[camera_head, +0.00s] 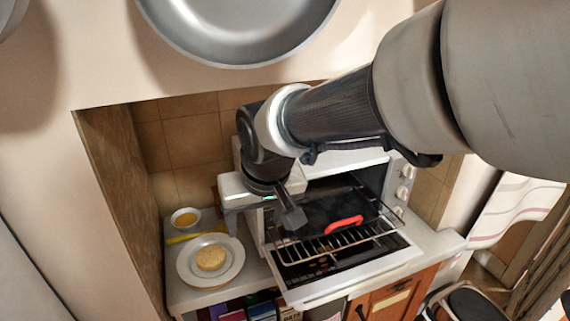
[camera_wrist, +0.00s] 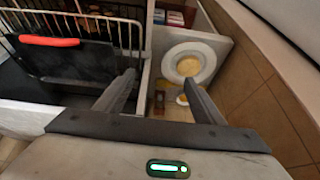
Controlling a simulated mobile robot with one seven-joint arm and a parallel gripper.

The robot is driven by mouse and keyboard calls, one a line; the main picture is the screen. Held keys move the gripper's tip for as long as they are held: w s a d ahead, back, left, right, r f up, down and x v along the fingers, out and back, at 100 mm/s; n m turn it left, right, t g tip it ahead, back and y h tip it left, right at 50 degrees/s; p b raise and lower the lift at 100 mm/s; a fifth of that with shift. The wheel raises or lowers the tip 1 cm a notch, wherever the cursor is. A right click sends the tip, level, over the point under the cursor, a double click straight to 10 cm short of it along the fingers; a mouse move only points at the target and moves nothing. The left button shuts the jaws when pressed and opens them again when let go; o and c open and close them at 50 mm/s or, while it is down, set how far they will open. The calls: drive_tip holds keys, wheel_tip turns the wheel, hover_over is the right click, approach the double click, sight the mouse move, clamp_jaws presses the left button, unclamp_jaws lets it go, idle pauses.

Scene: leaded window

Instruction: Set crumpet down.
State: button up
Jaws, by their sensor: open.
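The crumpet (camera_head: 211,258) is a pale golden round lying flat on a white plate (camera_head: 186,271), on the surface left of the oven. In the wrist view the crumpet (camera_wrist: 189,66) shows in the middle of the plate (camera_wrist: 206,49), beyond the fingertips. My gripper (camera_head: 262,221) is above and to the right of the plate, between it and the oven's opening. Its fingers (camera_wrist: 160,80) are spread apart with nothing between them, and the gripper is apart from the crumpet.
The toaster oven (camera_head: 355,257) stands open, its wire rack (camera_head: 328,245) pulled out with a red-handled dark piece (camera_head: 343,225). A small bowl (camera_head: 186,218) with yellow contents stands behind the plate. Books (camera_head: 262,311) sit below. A metal pan (camera_head: 240,45) hangs above the alcove.

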drive_tip(key=s+d+r+m+h, duration=0.1)
drive_tip(key=s+d+r, duration=0.1)
drive_tip(key=s+d, duration=0.4)
drive_tip(key=s+d+r+m+t, duration=0.1)
drive_tip(key=s+d+r+m, duration=0.1)
drive_tip(key=s+d, duration=0.5)
drive_tip(key=d, duration=0.4)
drive_tip(key=shift+m+h, duration=0.3)
drive_tip(key=shift+h, duration=0.1)
drive_tip(key=shift+w, duration=0.1)
